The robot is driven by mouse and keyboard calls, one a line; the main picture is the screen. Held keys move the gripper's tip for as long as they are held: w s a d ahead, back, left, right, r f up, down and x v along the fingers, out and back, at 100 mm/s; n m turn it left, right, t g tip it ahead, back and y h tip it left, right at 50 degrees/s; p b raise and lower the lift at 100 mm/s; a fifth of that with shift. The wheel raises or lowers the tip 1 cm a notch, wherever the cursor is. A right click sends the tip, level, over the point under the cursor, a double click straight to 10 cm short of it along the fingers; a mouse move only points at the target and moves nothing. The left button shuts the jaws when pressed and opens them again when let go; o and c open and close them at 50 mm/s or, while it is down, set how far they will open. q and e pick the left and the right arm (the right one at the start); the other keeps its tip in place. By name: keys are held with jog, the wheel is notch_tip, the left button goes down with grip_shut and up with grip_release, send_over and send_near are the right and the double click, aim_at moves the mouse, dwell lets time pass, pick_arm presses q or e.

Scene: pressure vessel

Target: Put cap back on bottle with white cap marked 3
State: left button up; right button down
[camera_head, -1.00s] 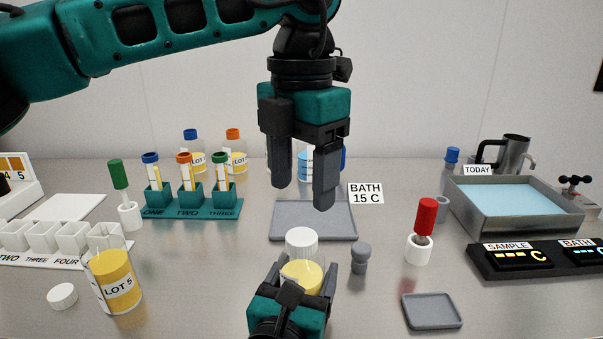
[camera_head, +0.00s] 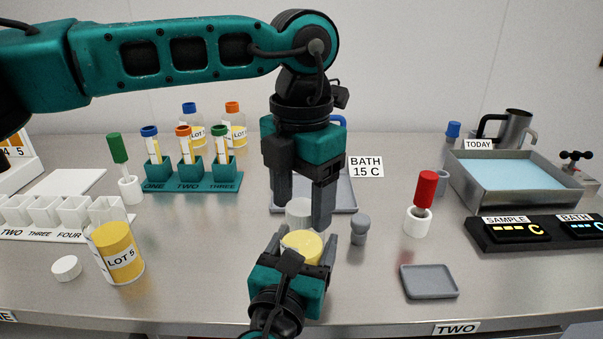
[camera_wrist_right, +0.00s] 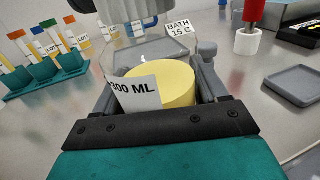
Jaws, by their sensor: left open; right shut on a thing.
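My right gripper (camera_head: 297,262) is shut on a clear bottle with yellow contents (camera_head: 303,246). The bottle is upright, and its "300 ML" label shows in the right wrist view (camera_wrist_right: 136,93). A white cap (camera_head: 299,213) is at the top of this bottle; no number can be read on it. My left gripper (camera_head: 300,208) is open and points down, with its fingers on either side of the cap in the head view. I cannot tell whether they touch it. A LOT 5 bottle (camera_head: 120,255) stands uncapped at the left, with a loose white cap (camera_head: 66,268) beside it.
A grey tray (camera_head: 340,197) lies behind the held bottle, and a grey stopper-like piece (camera_head: 360,229) stands at its right. A red-topped holder (camera_head: 420,210), a small grey tray (camera_head: 429,282) and the water bath (camera_head: 515,188) are further right. A teal tube rack (camera_head: 192,182) stands back left.

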pick_arm(q)
jog(key=shift+f, duration=0.25)
jog(key=c, duration=1.1)
jog(key=m, duration=0.5)
jog(key=o, duration=1.2)
jog(key=shift+r, duration=0.15)
notch_tip(320, 180, up, 12)
jog(key=shift+f, duration=0.1)
